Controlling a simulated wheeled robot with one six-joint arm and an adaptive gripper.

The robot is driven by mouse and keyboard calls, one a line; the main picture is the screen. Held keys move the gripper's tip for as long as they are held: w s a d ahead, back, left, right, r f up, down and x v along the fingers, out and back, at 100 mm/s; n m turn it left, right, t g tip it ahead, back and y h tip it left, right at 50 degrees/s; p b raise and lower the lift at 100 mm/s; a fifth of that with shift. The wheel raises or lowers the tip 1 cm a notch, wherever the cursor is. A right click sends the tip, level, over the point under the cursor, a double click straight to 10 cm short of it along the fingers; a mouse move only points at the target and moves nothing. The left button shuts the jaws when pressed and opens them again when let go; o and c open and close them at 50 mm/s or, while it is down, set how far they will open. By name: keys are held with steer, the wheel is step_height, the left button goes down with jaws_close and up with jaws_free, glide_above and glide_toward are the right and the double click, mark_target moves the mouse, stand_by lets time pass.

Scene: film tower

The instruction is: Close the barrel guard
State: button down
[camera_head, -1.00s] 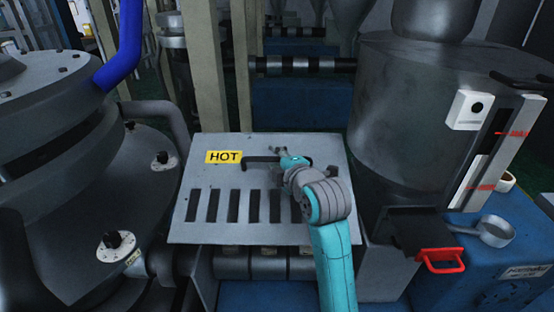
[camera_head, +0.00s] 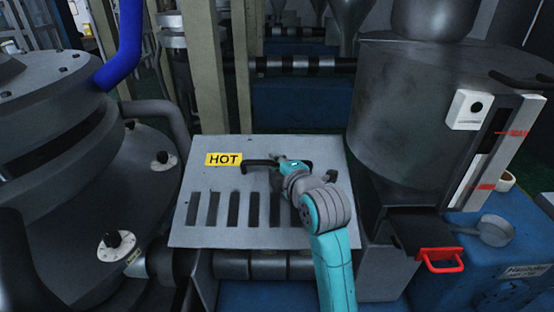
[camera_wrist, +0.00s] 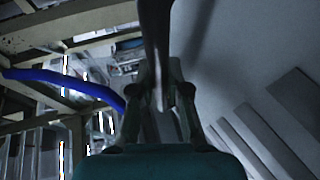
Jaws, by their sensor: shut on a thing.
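The barrel guard (camera_head: 190,225) is a light grey panel with a row of dark slots and a yellow HOT label (camera_head: 223,159). It lies slanted over the barrel in the middle of the head view. Its black handle (camera_head: 256,163) runs across the upper part, and its right part is hidden by my gripper. My gripper (camera_head: 281,165) is shut on the handle. In the wrist view the dark handle (camera_wrist: 156,35) comes down between the fingers (camera_wrist: 160,98), with the slotted guard (camera_wrist: 225,80) at right.
A large grey machine body (camera_head: 60,170) with knobs stands at left, a blue pipe (camera_head: 122,50) above it. A metal hopper (camera_head: 405,120) stands close at right, with a red handle (camera_head: 440,262) and a pan (camera_head: 495,231) near it. Barrel sections (camera_head: 265,266) show below the guard's lower edge.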

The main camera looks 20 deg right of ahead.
mark_target(276, 222)
steer(key=s+a+f+t, duration=0.1)
steer(key=s+f, duration=0.2)
steer(key=s+a+f+t, duration=0.1)
steer(key=s+f, duration=0.2)
steer(key=f, duration=0.1)
steer(key=s+a+f+n+t, duration=0.1)
steer(key=s+f, duration=0.2)
steer(key=f, duration=0.1)
steer(key=shift+s, duration=0.1)
steer(key=s+a+f+n+t, duration=0.15)
steer(key=s+f, duration=0.25)
steer(key=f, duration=0.7)
steer(key=s+a+f+t, duration=0.1)
steer(key=s+f+t, duration=0.15)
steer(key=f, duration=0.85)
step_height(276, 222, down, 16)
steer(key=shift+w+d+r+g+y, duration=0.2)
steer(key=shift+w+d+g+y, duration=0.1)
steer(key=shift+w+g+y, duration=0.1)
steer(key=shift+s+f, duration=0.1)
steer(key=shift+f, duration=0.05)
steer(key=c, duration=1.3)
jaws_free()
steer(key=shift+o, duration=0.8)
